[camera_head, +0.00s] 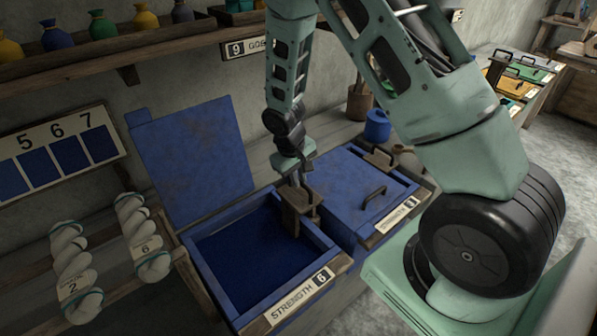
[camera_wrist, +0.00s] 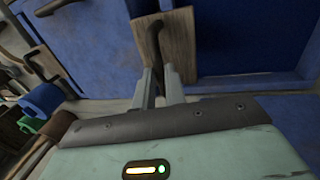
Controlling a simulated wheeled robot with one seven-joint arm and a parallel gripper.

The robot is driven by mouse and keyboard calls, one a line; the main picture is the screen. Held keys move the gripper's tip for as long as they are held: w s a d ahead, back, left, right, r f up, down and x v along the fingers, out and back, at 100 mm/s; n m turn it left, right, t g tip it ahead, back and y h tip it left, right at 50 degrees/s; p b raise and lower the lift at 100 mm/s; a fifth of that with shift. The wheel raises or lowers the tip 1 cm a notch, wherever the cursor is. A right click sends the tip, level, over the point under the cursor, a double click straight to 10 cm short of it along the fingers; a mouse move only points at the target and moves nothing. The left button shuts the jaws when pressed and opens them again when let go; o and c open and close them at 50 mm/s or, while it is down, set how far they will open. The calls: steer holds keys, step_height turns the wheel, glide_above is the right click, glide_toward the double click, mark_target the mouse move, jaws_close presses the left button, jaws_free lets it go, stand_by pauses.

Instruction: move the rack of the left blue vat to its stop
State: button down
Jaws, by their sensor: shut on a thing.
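The left blue vat (camera_head: 318,232) stands with its lid (camera_head: 195,160) up, and its front label reads "STRENGTH 6". Its inside is dark blue. The rack (camera_head: 292,221), a brown wooden piece, sits at the right side of the vat opening and partly hangs down into it. In the wrist view the rack shows as a wooden board (camera_wrist: 180,48) with a dark bent handle (camera_wrist: 154,42). My gripper (camera_head: 296,181) points down above the rack. In the wrist view its two fingers (camera_wrist: 159,74) are shut on the rack's handle. The rack's lower part is hard to see.
A second blue vat (camera_head: 345,196), its lid shut with a dark handle, adjoins on the right. Skeins of yarn (camera_head: 140,240) hang at the left. A shelf with colored sacks (camera_head: 100,26) runs above. A blue pot (camera_head: 377,125) stands behind.

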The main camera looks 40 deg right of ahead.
mark_target(297, 195)
step_height(297, 195, down, 8)
steer(key=b, duration=0.4)
steer(key=shift+f+b, duration=0.25)
steer(key=shift+b, duration=0.05)
steer(key=shift+s+f, duration=0.1)
steer(key=c, duration=1.5)
jaws_free()
steer(key=shift+f, duration=0.1)
steer(key=shift+o, duration=0.2)
steer(key=shift+a+r, duration=0.1)
steer(key=shift+r, duration=0.5)
steer(key=a+r, duration=0.3)
steer(key=r, duration=1.3)
steer(key=shift+b, duration=0.35)
steer(key=shift+a, duration=0.15)
